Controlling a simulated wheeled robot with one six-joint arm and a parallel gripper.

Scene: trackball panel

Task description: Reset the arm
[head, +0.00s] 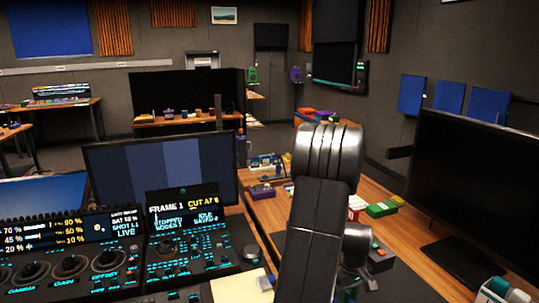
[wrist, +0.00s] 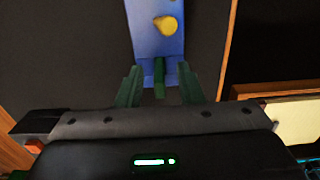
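My arm rises through the middle of the head view, a grey link ending in a thick metal joint. I cannot make out my gripper's fingers there. In the wrist view my gripper (wrist: 160,70) has two green fingers standing well apart. Between and beyond the fingers is a blue strip (wrist: 146,40) with a yellow knob (wrist: 166,25) and a short green upright piece (wrist: 159,76). Neither finger clearly touches them, and the gripper looks empty. The trackball panel (head: 70,268), with dials and lit readouts, is at the lower left of the head view.
A dark monitor (head: 478,195) stands at the right of the desk. A striped screen (head: 160,168) stands behind the panel. Small coloured items, including a green block (head: 381,210) and a purple one (head: 262,192), lie on the wooden desk near my arm. A pale yellow pad (head: 238,287) lies beside the panel.

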